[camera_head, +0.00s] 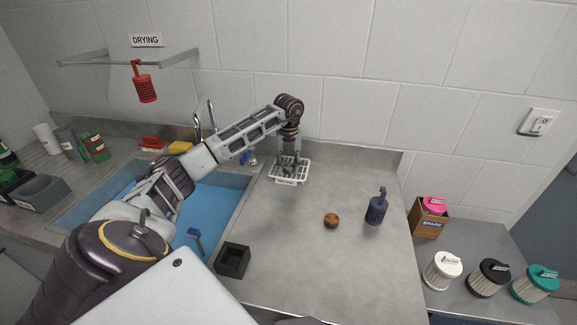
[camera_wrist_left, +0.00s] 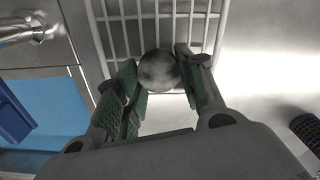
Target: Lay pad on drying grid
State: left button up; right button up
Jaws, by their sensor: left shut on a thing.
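My left gripper (camera_head: 288,164) reaches down over the white drying grid (camera_head: 289,181) at the back of the counter. In the left wrist view the gripper (camera_wrist_left: 160,85) has its green-lined fingers shut on a round grey pad (camera_wrist_left: 158,70). The white bars of the grid (camera_wrist_left: 152,9) lie behind the pad in that view. I cannot tell whether the pad touches the bars. In the head view the fingers hide the pad. My right gripper is not in view.
A blue sink (camera_head: 212,203) lies left of the grid, with a faucet (camera_head: 212,117) behind. A brown ball (camera_head: 331,220), a dark blue basket (camera_head: 376,210) and a black square holder (camera_head: 233,261) stand on the counter. The counter's middle is otherwise clear.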

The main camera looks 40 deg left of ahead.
aim_at(289, 166)
pick_arm(q)
jog(key=shift+f, duration=0.1)
jog(key=shift+o, duration=1.4)
jog(key=o, duration=0.4)
jog(key=shift+r, duration=0.3)
notch_tip(289, 166, up, 7)
jog(key=shift+f, duration=0.15)
notch_tip(289, 166, up, 5)
jog(key=shift+f, duration=0.1)
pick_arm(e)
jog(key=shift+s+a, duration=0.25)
